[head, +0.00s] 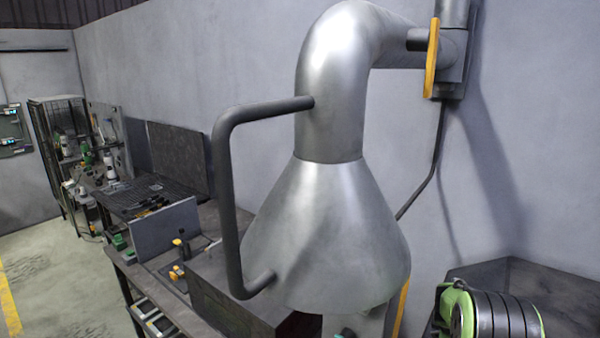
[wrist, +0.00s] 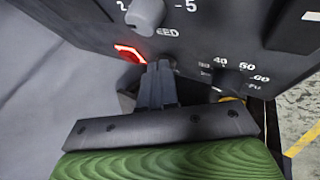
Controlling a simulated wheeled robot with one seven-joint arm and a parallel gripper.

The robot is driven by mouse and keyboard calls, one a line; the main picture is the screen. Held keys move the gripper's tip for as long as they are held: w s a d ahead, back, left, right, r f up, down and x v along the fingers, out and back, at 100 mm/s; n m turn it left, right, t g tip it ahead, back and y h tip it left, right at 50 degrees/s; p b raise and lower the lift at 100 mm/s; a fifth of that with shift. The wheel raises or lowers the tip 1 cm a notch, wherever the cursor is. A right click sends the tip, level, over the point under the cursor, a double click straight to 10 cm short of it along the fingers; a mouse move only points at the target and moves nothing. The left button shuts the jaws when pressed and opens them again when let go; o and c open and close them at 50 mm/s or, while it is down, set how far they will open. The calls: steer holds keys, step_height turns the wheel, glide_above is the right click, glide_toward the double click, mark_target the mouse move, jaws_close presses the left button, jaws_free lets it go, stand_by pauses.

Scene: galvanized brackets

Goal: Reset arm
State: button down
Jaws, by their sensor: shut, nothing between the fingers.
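My gripper (wrist: 158,82) shows in the wrist view, with its dark fingers together and nothing between them. The fingertips are in front of a dark control panel (wrist: 205,45), close to a red lit switch (wrist: 130,53). I cannot tell whether they touch it. A grey knob (wrist: 146,15) is above the fingers, and a smaller dial with numbers (wrist: 228,78) is to the right. My gripper cannot be made out in the head view.
A large metal extraction hood (head: 330,230) with a dark handle (head: 225,190) fills the middle of the head view. A workbench with tools (head: 145,262) runs along the wall at left. A green machine (head: 465,312) stands at lower right. Floor is open at far left.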

steer(key=s+a+r+m+t+y+b, duration=0.15)
steer(key=s+a+r+m, duration=0.55)
steer(key=s+a+r, duration=0.9)
steer(key=s+a+m+y+b, duration=0.1)
steer(key=s+a+m, duration=0.1)
steer(key=s, duration=0.7)
steer(key=s+a+m+y+b, duration=0.1)
steer(key=s+a+m+y, duration=0.1)
steer(key=s+a, duration=0.3)
steer(key=s+m, duration=0.1)
steer(key=s, duration=0.3)
steer(key=shift+s+a+f, duration=0.15)
steer(key=shift+a+f, duration=0.05)
steer(key=shift+a, duration=0.05)
